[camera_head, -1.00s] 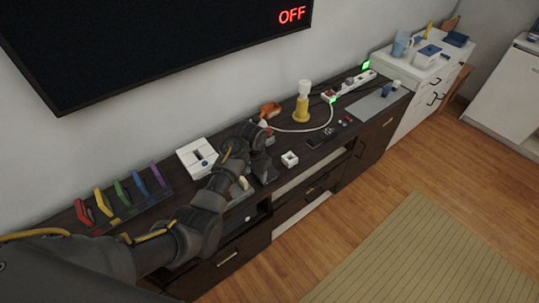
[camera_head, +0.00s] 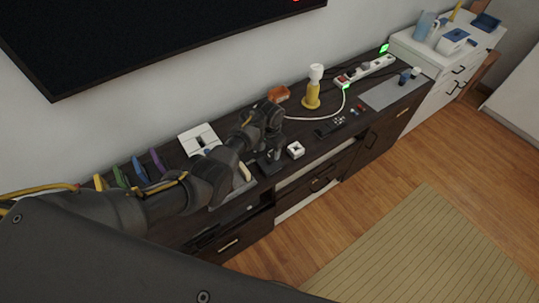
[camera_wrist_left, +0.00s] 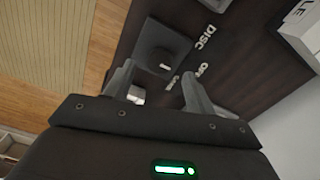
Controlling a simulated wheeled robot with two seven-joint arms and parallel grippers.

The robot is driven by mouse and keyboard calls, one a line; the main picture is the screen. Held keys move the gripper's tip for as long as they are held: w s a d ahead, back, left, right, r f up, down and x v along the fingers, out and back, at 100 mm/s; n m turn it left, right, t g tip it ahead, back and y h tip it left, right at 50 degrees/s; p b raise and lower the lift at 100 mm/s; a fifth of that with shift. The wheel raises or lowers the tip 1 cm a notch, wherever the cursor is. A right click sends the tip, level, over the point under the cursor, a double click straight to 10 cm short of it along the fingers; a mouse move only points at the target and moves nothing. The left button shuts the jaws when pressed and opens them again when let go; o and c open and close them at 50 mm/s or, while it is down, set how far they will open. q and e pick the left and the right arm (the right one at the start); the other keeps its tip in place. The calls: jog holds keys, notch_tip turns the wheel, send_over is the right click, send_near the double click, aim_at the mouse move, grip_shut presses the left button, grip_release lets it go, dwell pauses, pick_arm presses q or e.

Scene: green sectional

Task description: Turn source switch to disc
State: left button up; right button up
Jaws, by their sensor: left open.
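The source switch (camera_wrist_left: 160,48) is a dark square base with a small pale-tipped lever in the left wrist view. White lettering beside it includes the label DISC (camera_wrist_left: 205,37) and the label OFF (camera_wrist_left: 203,70); another label is partly hidden by a finger. My left gripper (camera_wrist_left: 157,84) is open, its fingers apart on either side of the space just before the lever. I cannot tell whether a finger touches it. My right gripper is not in view.
A small white block (camera_head: 295,150) sits just right of the gripper. A yellow-based lamp (camera_head: 312,92), an orange item (camera_head: 278,93) and a power strip (camera_head: 364,70) lie farther right. The TV (camera_head: 150,40) hangs above.

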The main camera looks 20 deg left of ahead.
aim_at(269, 158)
pick_arm(q)
notch_tip(269, 158, down, 3)
jog(key=shift+r, duration=0.15)
jog(key=shift+s+f+b, duration=0.1)
jog(key=shift+f+b, duration=0.2)
jog(key=shift+f, duration=0.15)
jog(key=c, duration=1)
jog(key=shift+o, duration=0.2)
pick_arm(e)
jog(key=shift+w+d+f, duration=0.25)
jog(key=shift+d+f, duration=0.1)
